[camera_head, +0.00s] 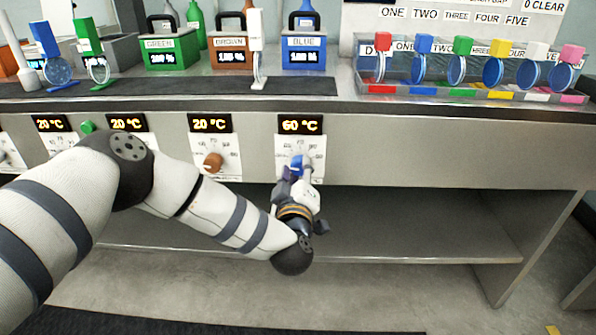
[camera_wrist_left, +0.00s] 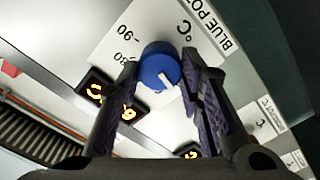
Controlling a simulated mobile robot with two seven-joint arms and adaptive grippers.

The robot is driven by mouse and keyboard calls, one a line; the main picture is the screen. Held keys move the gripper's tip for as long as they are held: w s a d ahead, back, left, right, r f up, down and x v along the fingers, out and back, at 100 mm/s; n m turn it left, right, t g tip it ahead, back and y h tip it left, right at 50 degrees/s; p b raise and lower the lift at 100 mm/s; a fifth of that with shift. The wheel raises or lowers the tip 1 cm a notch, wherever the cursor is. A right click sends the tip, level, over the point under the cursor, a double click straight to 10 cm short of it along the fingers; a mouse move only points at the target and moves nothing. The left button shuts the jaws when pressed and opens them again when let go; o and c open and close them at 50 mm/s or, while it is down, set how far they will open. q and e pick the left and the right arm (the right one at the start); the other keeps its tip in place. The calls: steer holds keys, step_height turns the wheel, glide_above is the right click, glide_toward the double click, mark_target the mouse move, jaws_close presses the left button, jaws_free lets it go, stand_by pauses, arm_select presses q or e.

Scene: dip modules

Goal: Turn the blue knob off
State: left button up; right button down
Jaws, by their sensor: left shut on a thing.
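The blue knob (camera_head: 296,160) is on the front panel, on a white dial plate below a display reading 60 °C (camera_head: 300,125). It also shows in the left wrist view (camera_wrist_left: 160,62), with a white pointer mark on its face. My left gripper (camera_head: 300,175) reaches it from the front and below and partly covers the dial. In the left wrist view, the fingers of the gripper (camera_wrist_left: 158,75) are on both sides of the knob, shut on it. The dial scale is partly hidden by the fingers. My right gripper is not in view.
A brown knob (camera_head: 213,161) sits on the dial to the left, and a green knob (camera_head: 88,127) is further left; the displays there read 20 °C. The blue pot (camera_head: 304,58) and other pots stand on the counter above. An open shelf (camera_head: 400,215) lies below the panel.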

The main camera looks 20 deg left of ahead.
arm_select(q)
steer(key=o, duration=1.2)
steer(key=shift+c, duration=0.2)
steer(key=v, duration=1.2)
